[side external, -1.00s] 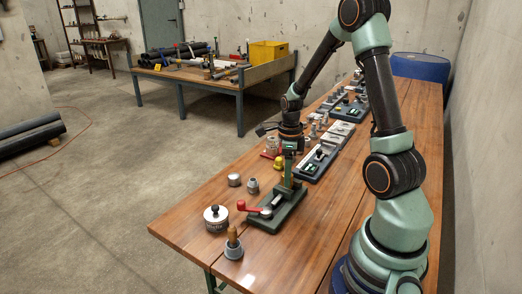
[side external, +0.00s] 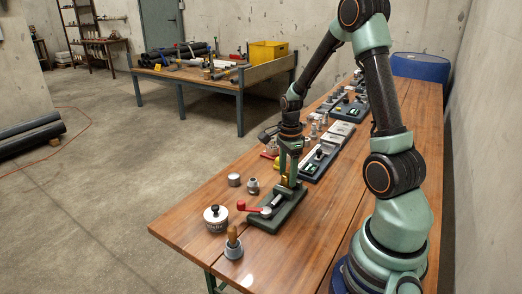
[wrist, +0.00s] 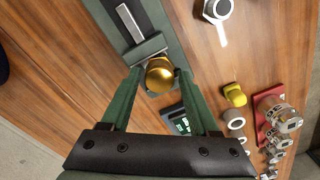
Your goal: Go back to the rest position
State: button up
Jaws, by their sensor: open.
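My gripper (wrist: 158,73) is open in the wrist view. Its two green fingers stand on either side of a brass, round-headed fitting (wrist: 159,76) at the end of the green clamp fixture (wrist: 176,47). I cannot tell whether either finger touches the fitting. In the side view my gripper (side external: 288,178) points down at the far end of the fixture (side external: 279,214), which has a red lever (side external: 248,208). The brass fitting is mostly hidden by the fingers there.
Near the fixture stand a white-topped tin (side external: 215,217), a wooden-handled tool in a grey cup (side external: 233,245) and small metal fittings (side external: 253,186). Trays of parts (side external: 320,160) lie behind. In the wrist view a yellow fitting (wrist: 234,95) and red holder (wrist: 270,103) are at right.

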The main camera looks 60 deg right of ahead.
jog(key=n, duration=0.5)
jog(key=shift+n, duration=0.4)
jog(key=n, duration=0.6)
jog(key=n, duration=0.6)
dwell(0.3)
jog(key=n, duration=0.6)
jog(key=shift+a, duration=0.1)
dwell(0.5)
